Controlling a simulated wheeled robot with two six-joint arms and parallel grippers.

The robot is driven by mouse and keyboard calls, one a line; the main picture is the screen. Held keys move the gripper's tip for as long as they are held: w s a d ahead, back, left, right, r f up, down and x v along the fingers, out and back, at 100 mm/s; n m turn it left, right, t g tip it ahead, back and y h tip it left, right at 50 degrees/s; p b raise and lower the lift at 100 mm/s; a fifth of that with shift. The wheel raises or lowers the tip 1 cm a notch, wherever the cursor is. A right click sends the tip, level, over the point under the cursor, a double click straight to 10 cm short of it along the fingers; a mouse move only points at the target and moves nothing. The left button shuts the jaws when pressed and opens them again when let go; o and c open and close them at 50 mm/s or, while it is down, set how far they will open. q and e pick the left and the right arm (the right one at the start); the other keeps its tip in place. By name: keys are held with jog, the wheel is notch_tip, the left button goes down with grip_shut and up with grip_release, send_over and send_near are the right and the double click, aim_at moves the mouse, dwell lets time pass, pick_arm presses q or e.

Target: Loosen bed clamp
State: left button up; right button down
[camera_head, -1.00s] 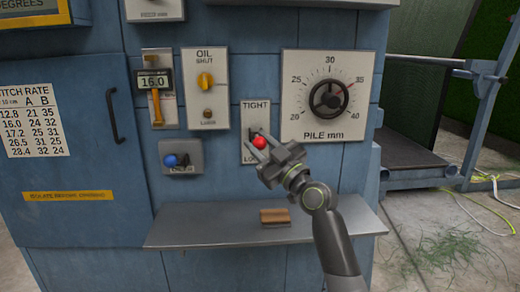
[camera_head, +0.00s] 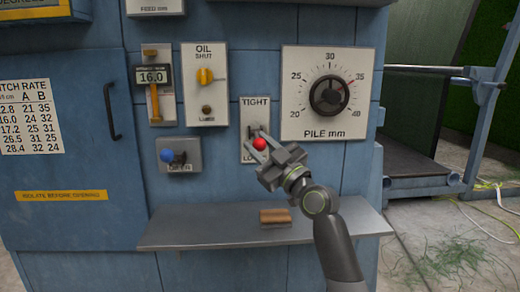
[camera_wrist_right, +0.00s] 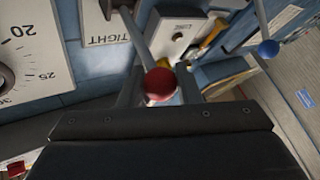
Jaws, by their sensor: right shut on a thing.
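The bed clamp is a lever with a red knob (camera_head: 260,143) on a pale plate (camera_head: 247,116) marked TIGHT at the top; the lower word is partly hidden by my gripper. The knob sits in the lower half of the plate. My right gripper (camera_head: 265,150) is shut on the red knob, with a finger on either side of it. In the right wrist view the red knob (camera_wrist_right: 159,84) shows between the fingers, with its lever running up to the panel. My left gripper is in neither view.
A blue-knobbed lever (camera_head: 167,156) is at the left. The yellow oil valve (camera_head: 205,77) is above left, and the PILE mm dial (camera_head: 329,96) above right. A grey shelf (camera_head: 190,232) juts out below, with a brown block (camera_head: 275,216) on it.

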jog(key=shift+f, duration=0.3)
jog(key=c, duration=1.3)
grip_release()
jog(key=shift+w, duration=0.1)
jog(key=shift+o, duration=1)
jog(key=shift+r, duration=0.1)
jog(key=shift+s+d+f, duration=0.2)
jog(key=shift+s+d, duration=0.15)
jog(key=shift+s, duration=0.1)
jog(key=p+v, duration=0.2)
jog(key=v, duration=1.4)
jog(key=shift+s, duration=0.2)
jog(key=shift+d, duration=0.1)
